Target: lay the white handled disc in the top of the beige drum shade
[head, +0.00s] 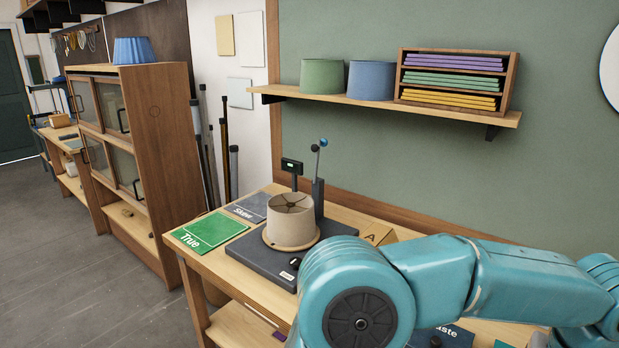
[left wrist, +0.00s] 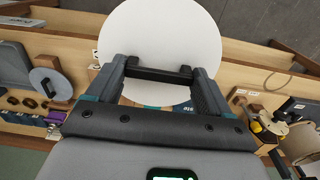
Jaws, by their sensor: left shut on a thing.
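The beige drum shade (head: 291,222) stands upright on a dark grey machine base (head: 262,262) on the bench, with dark spokes across its open top. A white disc (left wrist: 160,35) fills the top middle of the left wrist view. My left gripper (left wrist: 158,74) is shut on it by a dark bar between the fingers; the disc's handle is otherwise hard to make out. The left gripper does not show in the head view, and the disc does not either. A beige rounded thing at the right edge of the left wrist view (left wrist: 300,141) may be the shade. My right gripper is not in view.
A thin post with a blue ball (head: 322,143) and a small display (head: 292,166) rise behind the shade. A green "True" mat (head: 208,232) lies left of the base. A shelf (head: 400,107) with green and blue shades hangs above. My teal arm covers the bench's right side.

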